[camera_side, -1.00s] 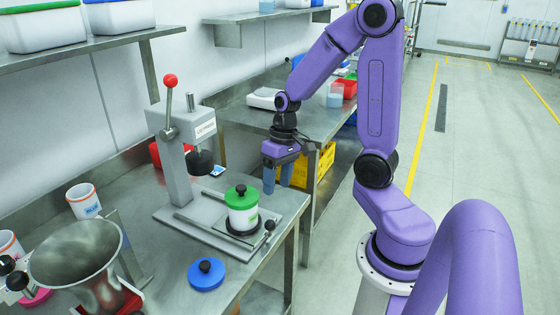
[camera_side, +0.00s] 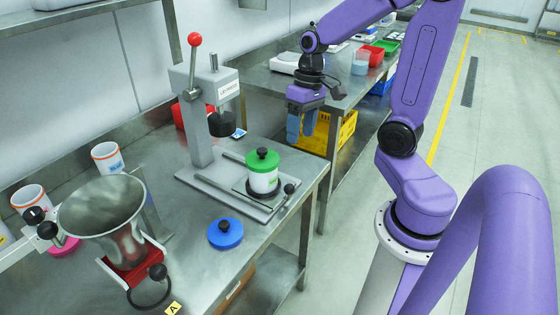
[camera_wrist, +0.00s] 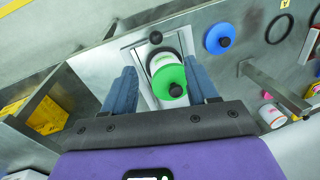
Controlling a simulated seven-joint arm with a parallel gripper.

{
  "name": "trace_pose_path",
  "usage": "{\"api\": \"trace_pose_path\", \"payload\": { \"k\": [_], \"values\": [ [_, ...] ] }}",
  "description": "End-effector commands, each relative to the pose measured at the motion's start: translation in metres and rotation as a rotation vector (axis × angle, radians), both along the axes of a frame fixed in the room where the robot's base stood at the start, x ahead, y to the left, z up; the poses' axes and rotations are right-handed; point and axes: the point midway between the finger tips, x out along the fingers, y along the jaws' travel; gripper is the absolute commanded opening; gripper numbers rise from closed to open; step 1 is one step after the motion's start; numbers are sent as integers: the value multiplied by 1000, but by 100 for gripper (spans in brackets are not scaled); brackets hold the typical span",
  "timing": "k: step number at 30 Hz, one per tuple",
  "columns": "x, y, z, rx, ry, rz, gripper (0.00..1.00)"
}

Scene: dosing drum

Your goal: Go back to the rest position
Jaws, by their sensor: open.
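My gripper (camera_side: 301,124) is open and empty. It hangs with its fingers pointing down, beyond the back right of the press and apart from everything. In the wrist view its two blue fingers (camera_wrist: 162,92) stand wide apart. A white jar with a green lid and black knob (camera_side: 263,171) stands upright on the press's sliding plate. In the wrist view the green-lidded jar (camera_wrist: 168,80) appears between the fingers, but farther off. The lever press (camera_side: 201,135) has a red-knobbed handle standing up. A blue lid (camera_side: 226,233) lies on the steel table.
A metal funnel hopper (camera_side: 103,212) stands at the front left, with white cups (camera_side: 107,157) behind it. A yellow crate (camera_side: 330,134) sits below the rear bench. A scale (camera_side: 288,62) and red bin (camera_side: 370,56) stand on that bench. The floor at right is clear.

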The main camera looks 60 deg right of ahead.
Motion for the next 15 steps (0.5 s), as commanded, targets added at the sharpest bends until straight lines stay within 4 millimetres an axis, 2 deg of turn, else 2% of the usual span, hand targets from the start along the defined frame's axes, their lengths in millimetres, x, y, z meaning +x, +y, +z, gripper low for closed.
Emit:
{"api": "trace_pose_path", "payload": {
  "k": [6,15],
  "values": [
    [-23,44,1,-39,-8,272,58],
    [-70,91,2,-91,-40,659,58]
  ]
}}
